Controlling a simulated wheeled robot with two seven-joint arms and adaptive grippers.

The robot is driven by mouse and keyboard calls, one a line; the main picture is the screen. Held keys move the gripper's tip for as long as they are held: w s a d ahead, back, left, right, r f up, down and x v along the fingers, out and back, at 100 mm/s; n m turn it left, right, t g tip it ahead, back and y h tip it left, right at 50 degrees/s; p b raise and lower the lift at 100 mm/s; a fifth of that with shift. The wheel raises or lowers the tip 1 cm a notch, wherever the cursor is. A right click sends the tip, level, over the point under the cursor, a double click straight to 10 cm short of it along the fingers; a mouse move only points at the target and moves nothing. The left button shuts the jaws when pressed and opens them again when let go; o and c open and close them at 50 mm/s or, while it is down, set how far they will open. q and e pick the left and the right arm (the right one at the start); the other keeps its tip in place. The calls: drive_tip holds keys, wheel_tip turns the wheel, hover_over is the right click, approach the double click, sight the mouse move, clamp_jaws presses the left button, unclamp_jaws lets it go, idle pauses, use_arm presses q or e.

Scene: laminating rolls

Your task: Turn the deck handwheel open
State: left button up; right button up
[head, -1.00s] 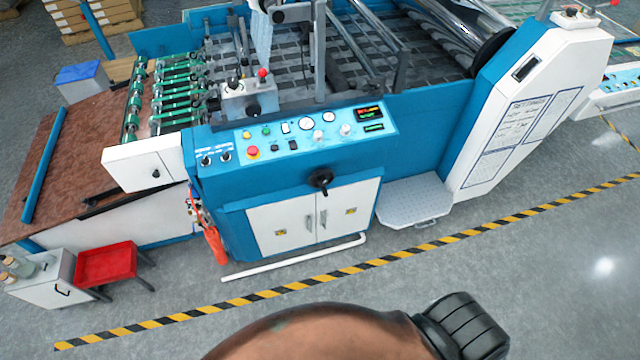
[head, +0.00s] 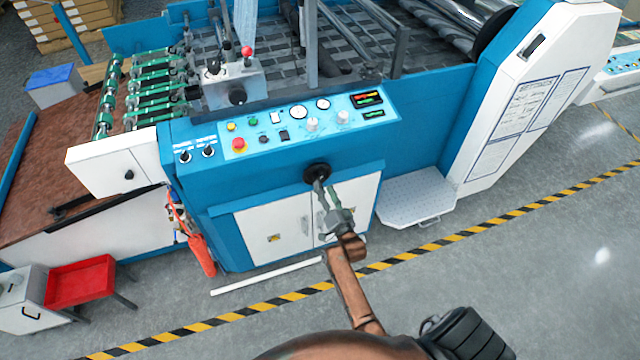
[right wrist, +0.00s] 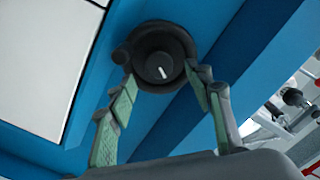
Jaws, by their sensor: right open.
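The deck handwheel (head: 317,172) is a small black wheel on the blue front of the machine, above the white cabinet doors. In the right wrist view the handwheel (right wrist: 158,62) shows a round hub with a white mark and a knob at its left edge. My right gripper (head: 321,185) reaches up to the wheel from below in the head view. In the wrist view the right gripper (right wrist: 163,82) is open, its two green-padded fingers apart at the lower left and right of the wheel. I cannot tell whether they touch it. My left gripper is not in view.
The control panel (head: 290,122) with buttons and dials lies just above the wheel. A grey step plate (head: 417,196) juts out at the right.

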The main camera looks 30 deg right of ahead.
sight(320, 180)
drive_tip(key=x, duration=0.3)
drive_tip(key=shift+w+d+f+b, duration=0.1)
drive_tip(key=shift+w+f+b, duration=0.05)
drive_tip(key=shift+w+b, duration=0.2)
drive_tip(key=shift+w, duration=0.3)
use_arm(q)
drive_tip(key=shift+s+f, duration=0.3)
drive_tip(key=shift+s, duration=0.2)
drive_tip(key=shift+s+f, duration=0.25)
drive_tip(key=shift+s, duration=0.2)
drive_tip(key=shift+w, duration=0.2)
use_arm(e)
drive_tip(key=shift+c, duration=0.2)
